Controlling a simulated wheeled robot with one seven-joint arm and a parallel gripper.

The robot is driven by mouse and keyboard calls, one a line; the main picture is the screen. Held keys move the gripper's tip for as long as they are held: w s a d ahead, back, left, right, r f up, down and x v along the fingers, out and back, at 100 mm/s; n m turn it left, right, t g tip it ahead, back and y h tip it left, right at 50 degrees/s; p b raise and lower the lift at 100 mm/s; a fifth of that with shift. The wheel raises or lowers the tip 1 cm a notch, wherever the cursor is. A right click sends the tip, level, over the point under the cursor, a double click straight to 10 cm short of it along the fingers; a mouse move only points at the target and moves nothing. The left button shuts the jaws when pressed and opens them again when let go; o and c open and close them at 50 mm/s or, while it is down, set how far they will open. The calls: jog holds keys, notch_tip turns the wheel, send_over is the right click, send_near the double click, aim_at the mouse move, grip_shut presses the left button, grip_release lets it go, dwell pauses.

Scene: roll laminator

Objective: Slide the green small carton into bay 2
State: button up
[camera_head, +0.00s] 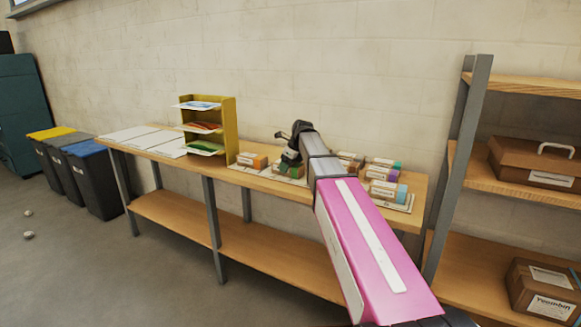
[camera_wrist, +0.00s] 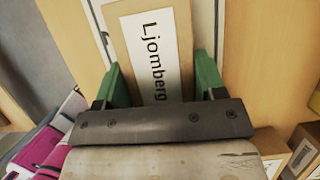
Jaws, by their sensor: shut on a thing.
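My gripper (camera_head: 291,157) is low over the right half of the workbench, shut on a small carton. In the wrist view the gripper (camera_wrist: 159,80) has green surfaces on both sides of the carton (camera_wrist: 125,30), which has a brown face and a white label reading "Ljomberg". Pale strips run along both sides of the held carton in the wrist view. No bay number is readable.
An orange-marked carton (camera_head: 252,160) stands left of the gripper. Several cartons (camera_head: 383,190) stand to the right, partly behind my arm. A yellow sorter (camera_head: 229,130) with sheets stands further left on the workbench (camera_head: 160,154). A shelf rack (camera_head: 462,160) is close on the right.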

jog(key=shift+w+a, duration=0.5)
jog(key=shift+a, duration=0.25)
jog(key=shift+w+a, duration=0.45)
jog(key=shift+a, duration=0.3)
jog(key=o, duration=1.2)
jog(key=shift+r, duration=0.15)
jog(key=shift+r, duration=2.85)
